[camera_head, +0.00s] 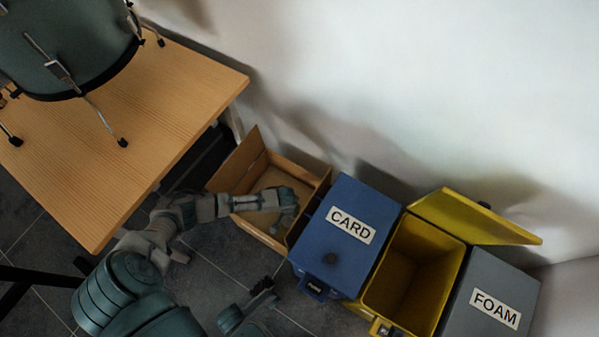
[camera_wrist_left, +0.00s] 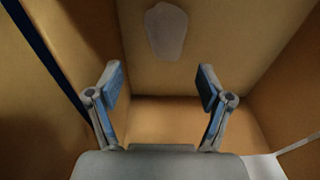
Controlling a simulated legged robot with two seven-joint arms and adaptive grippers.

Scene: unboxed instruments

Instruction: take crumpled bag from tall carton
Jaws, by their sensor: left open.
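The open brown carton (camera_head: 228,172) stands on the floor between the table and the blue bin, with a flap up. My left gripper (camera_head: 290,205) reaches over its opening. In the left wrist view my left gripper (camera_wrist_left: 162,84) is open and empty, with its two fingers wide apart. A pale, rounded flat-looking shape, seemingly the crumpled bag (camera_wrist_left: 166,31), lies inside the carton (camera_wrist_left: 170,75), beyond the fingertips and apart from them. In the head view I cannot make out the bag. What seems to be my right gripper (camera_head: 262,291) is low over the floor; its jaws are unclear.
A blue bin marked CARD (camera_head: 346,250), an open yellow bin (camera_head: 452,240) and a grey bin marked FOAM (camera_head: 495,285) stand right of the carton. A wooden table (camera_head: 150,120) holding a drum (camera_head: 65,45) is at left. A white wall is behind.

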